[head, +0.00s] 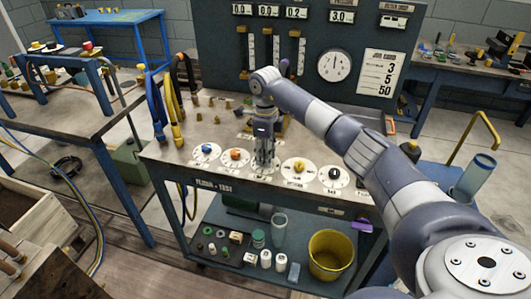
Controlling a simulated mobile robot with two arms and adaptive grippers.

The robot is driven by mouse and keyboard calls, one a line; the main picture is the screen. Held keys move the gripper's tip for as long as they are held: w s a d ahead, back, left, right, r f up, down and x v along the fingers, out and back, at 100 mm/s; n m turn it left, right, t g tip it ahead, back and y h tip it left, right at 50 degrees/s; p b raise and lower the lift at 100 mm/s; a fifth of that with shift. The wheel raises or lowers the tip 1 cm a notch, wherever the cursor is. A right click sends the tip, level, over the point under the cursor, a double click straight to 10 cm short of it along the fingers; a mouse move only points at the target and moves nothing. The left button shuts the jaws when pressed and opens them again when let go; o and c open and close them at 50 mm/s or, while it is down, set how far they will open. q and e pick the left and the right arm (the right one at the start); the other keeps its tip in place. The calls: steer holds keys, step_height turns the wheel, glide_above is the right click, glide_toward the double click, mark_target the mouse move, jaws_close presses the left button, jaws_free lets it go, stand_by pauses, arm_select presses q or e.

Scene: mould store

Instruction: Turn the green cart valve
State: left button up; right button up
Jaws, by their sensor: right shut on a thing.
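The flow-test cart (258,187) stands in the middle, with a row of white round dials along its front top edge. My right gripper (264,160) points down at the middle dial, between the orange and yellow knobs, and is shut on the knob there. Its fingers hide that knob, so its green colour cannot be made out. My left gripper is not in view.
A tall panel with gauges (334,65) rises behind the cart top. Hoses (174,110) hang at the cart's left end. Small brass fittings stand on the top behind the dials. A yellow bucket (330,254) and several jars are on the lower shelf.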

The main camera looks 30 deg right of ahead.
steer(key=m+p, duration=0.1)
steer(key=m, duration=0.3)
steer(key=shift+r, duration=0.1)
steer(key=m+p, duration=0.1)
steer(key=m, duration=0.3)
steer(key=m+p, duration=0.1)
steer(key=m, duration=0.3)
steer(key=shift+p, duration=0.4)
steer(key=shift+m+p, duration=0.55)
steer(key=shift+m, duration=1.45)
steer(key=o, duration=1.1)
